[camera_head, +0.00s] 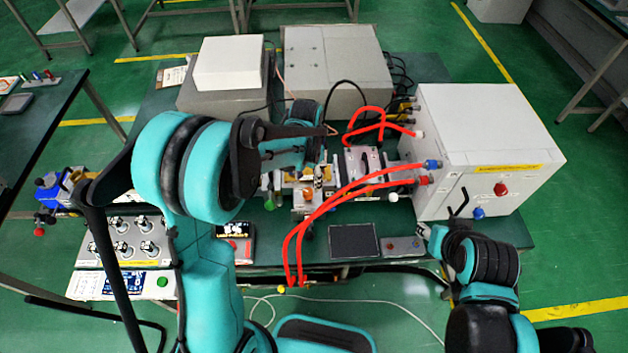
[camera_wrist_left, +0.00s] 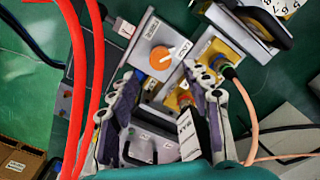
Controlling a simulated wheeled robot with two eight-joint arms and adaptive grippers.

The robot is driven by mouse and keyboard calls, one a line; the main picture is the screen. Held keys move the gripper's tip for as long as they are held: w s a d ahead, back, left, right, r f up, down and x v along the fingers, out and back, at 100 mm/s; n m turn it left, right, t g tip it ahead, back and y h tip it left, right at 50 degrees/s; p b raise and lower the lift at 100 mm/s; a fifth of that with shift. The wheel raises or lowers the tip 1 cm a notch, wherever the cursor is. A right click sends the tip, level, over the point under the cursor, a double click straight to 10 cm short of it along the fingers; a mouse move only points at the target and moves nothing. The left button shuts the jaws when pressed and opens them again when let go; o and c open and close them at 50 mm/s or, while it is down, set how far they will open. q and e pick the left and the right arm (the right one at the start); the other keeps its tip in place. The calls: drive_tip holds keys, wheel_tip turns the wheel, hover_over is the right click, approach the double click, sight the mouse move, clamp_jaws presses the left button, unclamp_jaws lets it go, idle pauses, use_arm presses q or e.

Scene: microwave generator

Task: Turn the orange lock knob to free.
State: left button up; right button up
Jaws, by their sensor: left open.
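The orange lock knob (camera_wrist_left: 160,58) is round with a white pointer bar and sits on a light plate, near the top middle of the left wrist view. The pointer aims up and to the right, beside a small label. My left gripper (camera_wrist_left: 162,74) is open, with one finger on each side below the knob. Its fingers look apart from the knob, and nothing is between them.
Red hoses (camera_head: 330,203) arch from the white cabinet (camera_head: 470,150) across the bench and pass left of the left gripper in the wrist view. An orange cable (camera_wrist_left: 243,100) runs close to its right finger. Grey boxes (camera_head: 335,60) stand at the back. A dark panel (camera_head: 353,241) lies in front.

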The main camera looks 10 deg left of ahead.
sight(308, 191)
use_arm(q)
wheel_tip(308, 191, down, 6)
drive_tip(key=shift+f+b, duration=0.1)
drive_tip(key=shift+b, duration=0.55)
clamp_jaws()
